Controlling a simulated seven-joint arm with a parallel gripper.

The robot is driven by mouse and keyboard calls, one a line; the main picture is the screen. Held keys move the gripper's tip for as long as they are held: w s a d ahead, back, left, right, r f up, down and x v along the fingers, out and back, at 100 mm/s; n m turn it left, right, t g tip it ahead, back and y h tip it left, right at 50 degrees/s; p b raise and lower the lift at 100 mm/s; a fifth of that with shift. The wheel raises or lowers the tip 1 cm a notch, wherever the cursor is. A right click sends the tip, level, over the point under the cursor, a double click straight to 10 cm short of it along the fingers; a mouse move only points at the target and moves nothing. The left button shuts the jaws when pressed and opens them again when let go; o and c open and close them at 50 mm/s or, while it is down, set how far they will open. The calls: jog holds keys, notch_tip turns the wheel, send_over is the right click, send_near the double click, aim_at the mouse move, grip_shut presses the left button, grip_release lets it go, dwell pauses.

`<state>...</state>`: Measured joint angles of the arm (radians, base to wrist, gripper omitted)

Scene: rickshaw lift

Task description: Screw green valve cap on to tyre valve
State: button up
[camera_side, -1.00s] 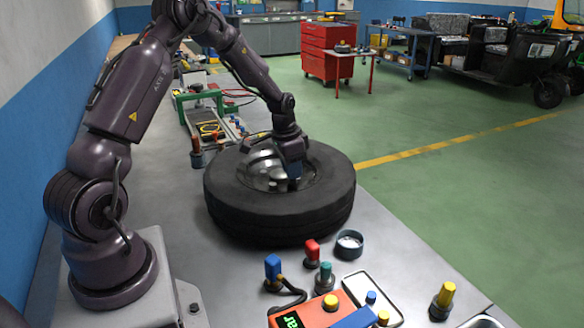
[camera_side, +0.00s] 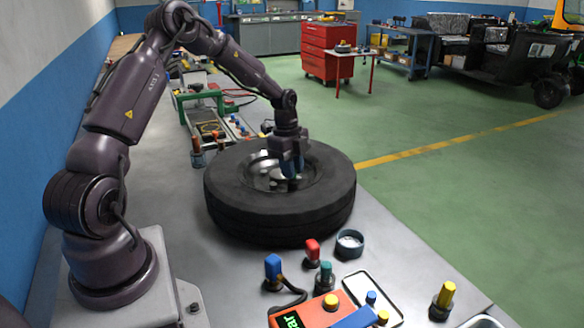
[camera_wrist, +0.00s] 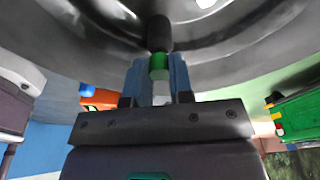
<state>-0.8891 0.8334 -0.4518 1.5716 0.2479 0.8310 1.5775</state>
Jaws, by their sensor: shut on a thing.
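The black tyre (camera_side: 235,205) lies flat on the bench with its metallic rim (camera_side: 262,172) facing up. My gripper (camera_side: 292,178) points down into the rim near its right side, and its fingertips partly hide the rim there. In the wrist view my gripper's blue fingers (camera_wrist: 159,75) are shut on the green valve cap (camera_wrist: 159,67). The black valve stem (camera_wrist: 158,33) stands in line with the cap, and the cap's end appears to meet it. I cannot tell whether the threads are engaged. A pale piece (camera_wrist: 161,92) shows between the fingers, behind the cap.
In front of the tyre stand a small dark round dish (camera_side: 350,242), a red-topped post (camera_side: 312,250), a blue-topped post (camera_side: 273,268) and an orange device (camera_side: 312,312). A green frame (camera_side: 198,100) stands behind the tyre at left. Bench right of the tyre is narrow.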

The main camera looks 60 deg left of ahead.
jog(key=o, duration=0.5)
jog(key=shift+d, duration=0.1)
jog(key=n, duration=0.9)
jog(key=shift+t+y, duration=0.4)
jog(key=n, duration=0.5)
jog(key=shift+y, duration=0.4)
jog(key=n, duration=0.4)
jog(key=shift+y, duration=0.4)
